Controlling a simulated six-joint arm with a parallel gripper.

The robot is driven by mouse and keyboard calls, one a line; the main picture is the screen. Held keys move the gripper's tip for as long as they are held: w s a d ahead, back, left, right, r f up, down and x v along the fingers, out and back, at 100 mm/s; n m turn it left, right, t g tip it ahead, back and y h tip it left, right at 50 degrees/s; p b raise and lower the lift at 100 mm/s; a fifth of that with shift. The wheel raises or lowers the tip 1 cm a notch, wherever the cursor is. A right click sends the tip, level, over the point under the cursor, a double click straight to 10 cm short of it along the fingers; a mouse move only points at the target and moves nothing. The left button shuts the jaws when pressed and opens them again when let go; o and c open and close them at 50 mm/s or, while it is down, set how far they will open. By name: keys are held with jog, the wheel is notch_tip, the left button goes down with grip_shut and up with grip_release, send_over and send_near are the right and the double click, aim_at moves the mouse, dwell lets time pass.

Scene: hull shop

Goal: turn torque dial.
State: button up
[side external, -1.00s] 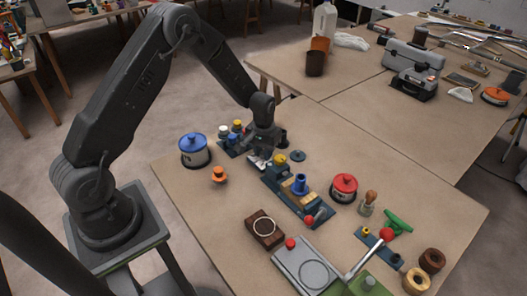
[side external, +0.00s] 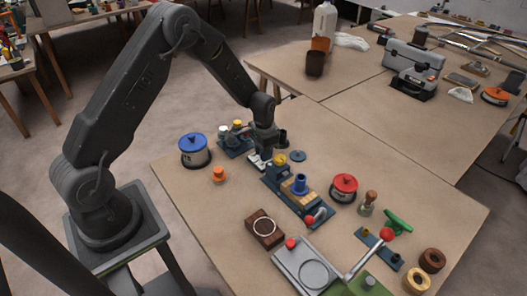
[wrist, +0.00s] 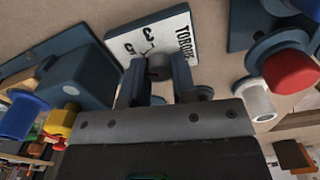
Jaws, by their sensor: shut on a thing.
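The torque dial (wrist: 159,69) is a small grey knob on a white plate (wrist: 147,37) marked "TORQUE" with numbers. My gripper (wrist: 158,88) is shut on the dial, with one dark finger on each side of it, and the fingers hide part of it. In the side view my gripper (side external: 262,154) points down at the same plate (side external: 255,162), whose edge shows at its foot. The dial itself is hidden there, and its pointer setting cannot be read.
A blue-based panel with white and yellow knobs (side external: 237,124) stands close behind my gripper. A blue vise-like block (side external: 300,188) is close in front. A blue-lidded pot (side external: 194,149) and an orange knob (side external: 218,174) stand left.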

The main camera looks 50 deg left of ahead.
jog(key=shift+m, duration=1.2)
jog(key=o, duration=0.9)
jog(key=shift+o, duration=0.2)
notch_tip(320, 180, up, 14)
